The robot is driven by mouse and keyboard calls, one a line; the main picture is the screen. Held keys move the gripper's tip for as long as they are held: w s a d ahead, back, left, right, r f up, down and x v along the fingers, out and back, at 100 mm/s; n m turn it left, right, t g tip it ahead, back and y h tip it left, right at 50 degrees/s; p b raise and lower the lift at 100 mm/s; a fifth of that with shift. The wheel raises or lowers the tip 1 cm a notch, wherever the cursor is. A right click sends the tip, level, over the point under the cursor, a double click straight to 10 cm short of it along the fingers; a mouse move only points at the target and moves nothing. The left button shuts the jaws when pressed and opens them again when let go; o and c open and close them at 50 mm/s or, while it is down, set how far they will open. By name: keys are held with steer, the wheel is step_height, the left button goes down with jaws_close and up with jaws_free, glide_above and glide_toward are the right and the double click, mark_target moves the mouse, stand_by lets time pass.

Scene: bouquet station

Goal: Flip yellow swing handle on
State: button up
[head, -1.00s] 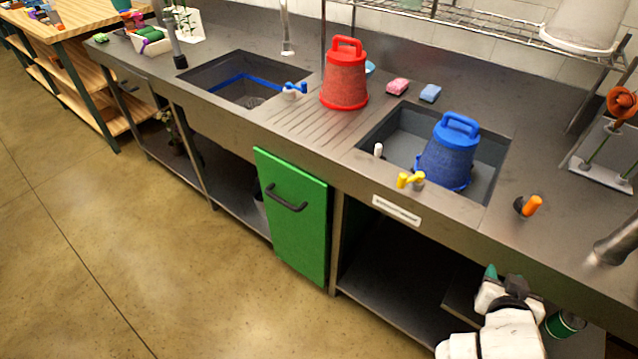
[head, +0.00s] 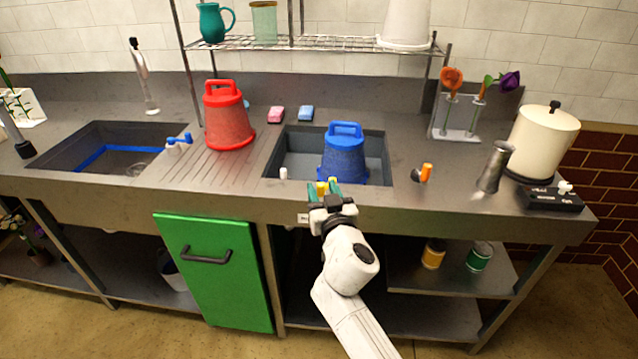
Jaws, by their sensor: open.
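The yellow swing handle (head: 321,187) is at the front rim of the right sink, below the blue bucket in the picture. My gripper (head: 325,190) is open, its green-tipped fingers pointing away from me at the handle. The fingers partly hide the handle, and I cannot tell whether they touch it. The handle's angle is hard to read behind them.
The blue bucket (head: 344,155) stands in the right sink (head: 375,150). A white knob (head: 283,173) and an orange handle (head: 426,171) flank the yellow one. The red bucket (head: 228,118) stands on the drainboard. A green door (head: 214,285) is below the counter.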

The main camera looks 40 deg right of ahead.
steer(key=shift+x, duration=1.3)
jaws_close()
